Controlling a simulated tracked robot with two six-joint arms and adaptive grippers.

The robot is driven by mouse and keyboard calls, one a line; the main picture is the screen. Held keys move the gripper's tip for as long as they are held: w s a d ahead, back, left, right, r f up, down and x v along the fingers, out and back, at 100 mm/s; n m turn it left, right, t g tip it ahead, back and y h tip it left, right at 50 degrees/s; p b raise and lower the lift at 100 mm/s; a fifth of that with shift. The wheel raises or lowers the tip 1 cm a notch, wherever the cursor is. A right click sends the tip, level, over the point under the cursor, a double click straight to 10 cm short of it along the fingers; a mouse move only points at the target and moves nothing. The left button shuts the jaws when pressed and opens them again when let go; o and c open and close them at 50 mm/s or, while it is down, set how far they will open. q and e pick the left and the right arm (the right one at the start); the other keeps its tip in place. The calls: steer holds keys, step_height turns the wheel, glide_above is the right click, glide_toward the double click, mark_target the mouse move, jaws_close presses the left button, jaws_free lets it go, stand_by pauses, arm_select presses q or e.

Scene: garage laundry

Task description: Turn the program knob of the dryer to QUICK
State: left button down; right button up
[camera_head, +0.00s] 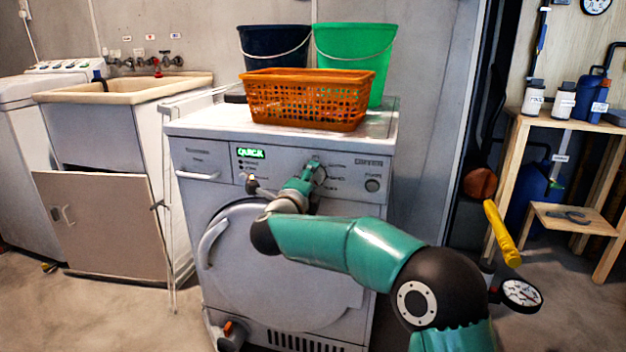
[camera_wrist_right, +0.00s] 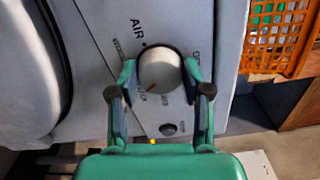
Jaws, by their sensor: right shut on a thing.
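The dryer (camera_head: 360,215) is a white front-loader with a round door and a control panel along its top. A green lit sign on its panel reads QUICK. My right gripper (camera_head: 312,172) reaches the panel right of the sign and mostly hides the program knob there. In the right wrist view the round whitish program knob (camera_wrist_right: 160,66) sits between the two fingers, which are shut on its sides. Its red mark points down and slightly left in that view. The label AIR is above it; the smaller labels are hard to read. My left gripper is not in view.
An orange basket (camera_head: 305,105) stands on the dryer, with a dark blue bucket (camera_head: 262,50) and a green bucket (camera_head: 375,55) behind. A sink (camera_head: 125,88) is at left. A wooden shelf (camera_head: 530,125) with bottles is at right.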

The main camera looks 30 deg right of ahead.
steer(key=shift+d+f, duration=0.1)
steer(key=shift+f, duration=0.25)
stand_by(0.3)
steer(key=o, duration=1.1)
steer(key=shift+o, duration=0.3)
steer(key=shift+r, duration=0.15)
steer(key=v, duration=1.2)
steer(key=shift+d, duration=0.1)
